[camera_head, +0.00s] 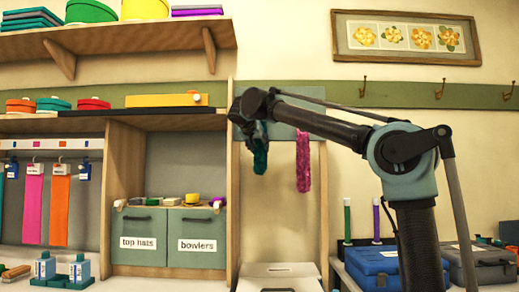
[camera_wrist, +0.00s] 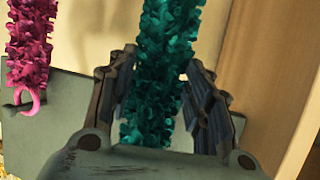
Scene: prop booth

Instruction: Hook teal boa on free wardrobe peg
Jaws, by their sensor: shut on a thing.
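The teal boa (camera_head: 260,157) is in my gripper (camera_head: 257,132) in front of the wardrobe's grey-green peg board (camera_head: 284,117). In the wrist view the fluffy teal boa (camera_wrist: 165,60) passes between the two fingers of my gripper (camera_wrist: 163,85), which are shut on it. A pink boa (camera_head: 303,160) hangs from the board to the right of the teal one. In the wrist view the pink boa (camera_wrist: 30,45) is at the left, with its pink loop (camera_wrist: 30,100) around a dark peg. My gripper hides the board behind it, and I cannot make out a free peg or the teal boa's loop.
The wardrobe's wooden side post (camera_head: 232,200) stands just left of my gripper. A white box (camera_head: 278,277) sits below the boas. Several brass hooks (camera_head: 440,88) line a green wall rail at right. Blue (camera_head: 378,267) and grey (camera_head: 483,265) cases stand lower right.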

